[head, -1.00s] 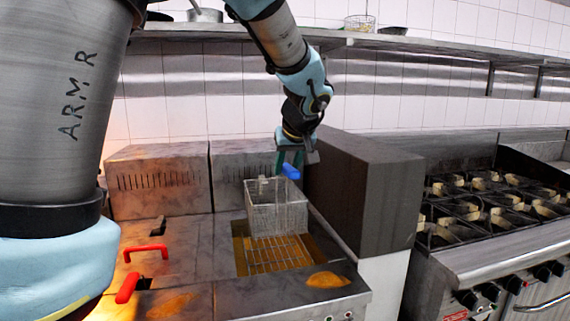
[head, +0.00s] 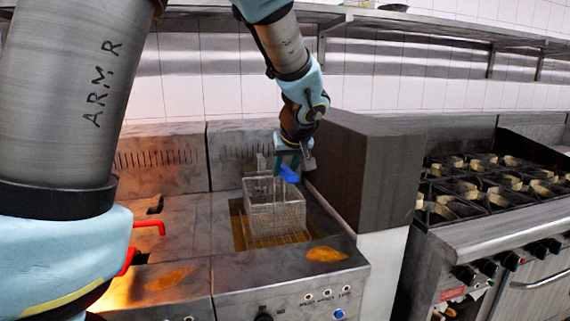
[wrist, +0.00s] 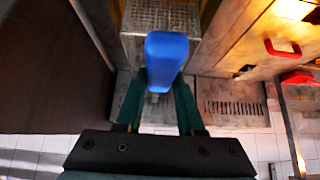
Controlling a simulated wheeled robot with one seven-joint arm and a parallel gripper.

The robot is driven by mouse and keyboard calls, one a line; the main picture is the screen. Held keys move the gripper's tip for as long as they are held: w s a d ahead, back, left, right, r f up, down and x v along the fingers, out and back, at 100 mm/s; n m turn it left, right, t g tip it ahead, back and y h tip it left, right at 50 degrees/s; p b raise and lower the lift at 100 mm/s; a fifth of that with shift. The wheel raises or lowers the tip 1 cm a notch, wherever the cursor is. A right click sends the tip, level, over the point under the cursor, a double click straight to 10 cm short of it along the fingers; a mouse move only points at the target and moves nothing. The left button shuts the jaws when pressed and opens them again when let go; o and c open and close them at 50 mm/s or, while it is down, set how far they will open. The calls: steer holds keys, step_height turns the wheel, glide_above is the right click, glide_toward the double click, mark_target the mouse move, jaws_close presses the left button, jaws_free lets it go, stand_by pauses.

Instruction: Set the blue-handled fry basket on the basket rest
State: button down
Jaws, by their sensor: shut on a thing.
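The fry basket (head: 274,217) is a wire mesh box with a blue handle (head: 290,175). My gripper (head: 286,163) is shut on the blue handle and holds the basket upright over the fryer well (head: 239,236). The basket covers much of the well, and I cannot tell whether its bottom is inside or just above it. In the wrist view the blue handle (wrist: 167,55) lies between the green fingers of my gripper (wrist: 157,95), with the mesh (wrist: 150,17) beyond. I cannot pick out the basket rest with certainty.
A dark box-like block (head: 365,175) stands close right of the well, with a burner range (head: 490,190) beyond. Red handles (head: 150,226) are on the left fryer. Metal back housings (head: 163,160) stand behind. A shelf (head: 420,25) runs along the wall above.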

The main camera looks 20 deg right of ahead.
steer(key=shift+f+b, duration=1.65)
steer(key=shift+f, duration=0.65)
steer(key=shift+b, duration=0.35)
steer(key=shift+c, duration=2.2)
jaws_free()
steer(key=shift+f, duration=0.1)
